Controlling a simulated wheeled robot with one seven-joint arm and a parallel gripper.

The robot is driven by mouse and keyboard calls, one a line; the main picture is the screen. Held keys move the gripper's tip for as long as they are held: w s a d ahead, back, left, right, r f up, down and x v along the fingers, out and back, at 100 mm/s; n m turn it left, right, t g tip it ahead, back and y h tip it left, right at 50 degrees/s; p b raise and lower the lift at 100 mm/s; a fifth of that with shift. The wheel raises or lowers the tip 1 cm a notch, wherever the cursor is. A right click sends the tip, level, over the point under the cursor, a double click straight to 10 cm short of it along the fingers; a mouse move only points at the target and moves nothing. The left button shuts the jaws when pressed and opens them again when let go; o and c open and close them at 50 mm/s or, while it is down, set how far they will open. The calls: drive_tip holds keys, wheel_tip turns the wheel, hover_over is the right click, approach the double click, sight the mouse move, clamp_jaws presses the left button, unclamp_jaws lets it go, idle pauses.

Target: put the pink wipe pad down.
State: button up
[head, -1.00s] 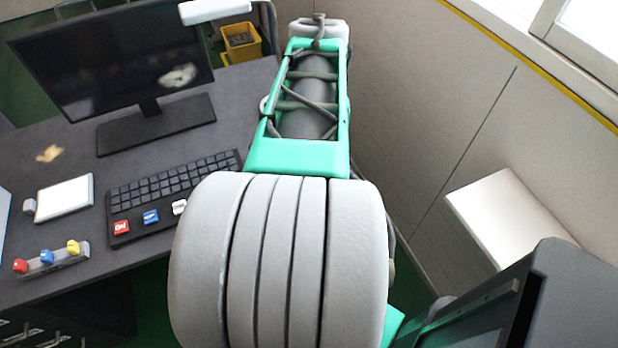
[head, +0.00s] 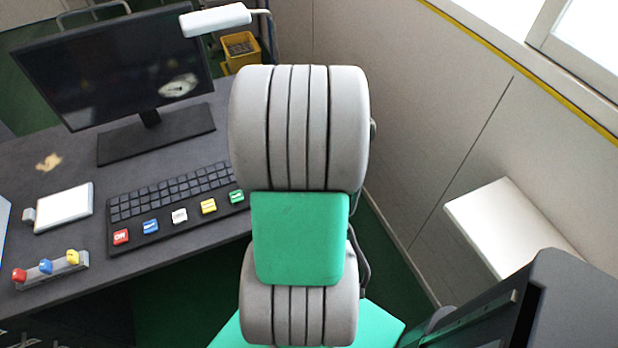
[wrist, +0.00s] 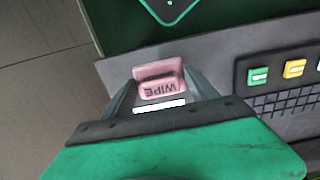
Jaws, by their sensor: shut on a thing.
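The pink wipe pad (wrist: 158,73) shows in the wrist view, with the word WIPE upside down on its near face. My gripper (wrist: 160,88) is shut on it, with a finger at each side. The pad is seen over the grey desk (wrist: 218,60) near its edge; I cannot tell whether it touches the surface. In the head view my own arm fills the middle, and the pad and gripper are hidden behind it. The desk (head: 185,233) shows to the left there.
A black keypad with coloured keys (head: 180,200) lies beside the arm; it shows at right in the wrist view (wrist: 275,100). A monitor (head: 110,65), a white pad (head: 63,207) and a rack of coloured knobs (head: 50,268) stand further left. A white shelf (head: 510,225) is at right.

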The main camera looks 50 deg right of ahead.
drive_tip(key=f, duration=0.1)
drive_tip(key=w+d+f, duration=0.1)
drive_tip(key=f, duration=0.1)
drive_tip(key=shift+w+d+f, duration=0.1)
drive_tip(key=shift+w+d, duration=0.2)
drive_tip(key=shift+d, duration=0.1)
drive_tip(key=shift+f, duration=1.35)
drive_tip(key=shift+f, duration=0.2)
drive_tip(key=o, duration=1.5)
